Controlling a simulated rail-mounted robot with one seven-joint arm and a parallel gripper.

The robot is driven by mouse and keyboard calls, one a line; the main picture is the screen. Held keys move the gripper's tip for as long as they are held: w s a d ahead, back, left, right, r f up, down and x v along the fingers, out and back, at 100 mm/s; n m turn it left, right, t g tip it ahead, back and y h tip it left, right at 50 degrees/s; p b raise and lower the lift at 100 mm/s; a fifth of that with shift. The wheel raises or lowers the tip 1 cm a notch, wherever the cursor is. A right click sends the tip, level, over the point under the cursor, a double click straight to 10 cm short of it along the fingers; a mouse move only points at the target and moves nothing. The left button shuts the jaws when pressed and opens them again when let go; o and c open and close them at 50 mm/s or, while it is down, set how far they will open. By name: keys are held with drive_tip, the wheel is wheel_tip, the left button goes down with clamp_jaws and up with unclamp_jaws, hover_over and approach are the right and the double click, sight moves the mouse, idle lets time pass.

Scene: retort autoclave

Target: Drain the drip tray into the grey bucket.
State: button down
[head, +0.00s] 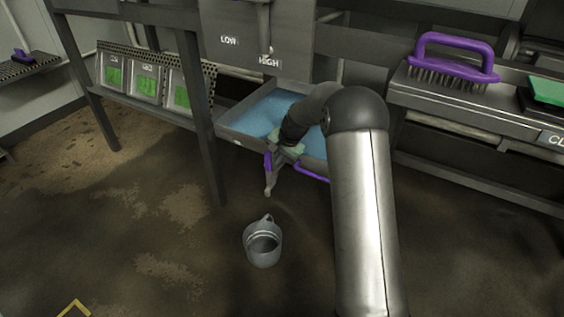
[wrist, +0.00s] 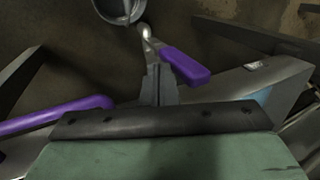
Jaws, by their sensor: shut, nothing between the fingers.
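The drip tray (head: 238,133) holds blue liquid and sits under the grey cabinet, with a purple bar handle (head: 312,174) on its front. A grey drain spout (head: 268,187) with a purple lever (head: 267,161) hangs at the tray's front. The grey bucket (head: 262,246) stands upright on the floor below and in front of the spout; no stream is visible. My gripper (head: 279,161) is shut and empty at the tray's front, close beside the lever. In the wrist view, the fingers (wrist: 159,86) are beside the purple lever (wrist: 186,67); I cannot tell whether they touch.
A shelf with green-marked boxes (head: 146,82) is at left, with a dark table leg (head: 203,125) beside the tray. A purple brush (head: 452,62) lies on the right shelf. The floor around the bucket is clear.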

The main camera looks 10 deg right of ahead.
drive_tip(key=shift+r+p, duration=0.15)
drive_tip(key=shift+p, duration=0.3)
drive_tip(key=shift+w+a+r+g+h+p, duration=0.1)
drive_tip(key=shift+w+a+g+h+p, duration=0.15)
drive_tip(key=shift+p, duration=0.3)
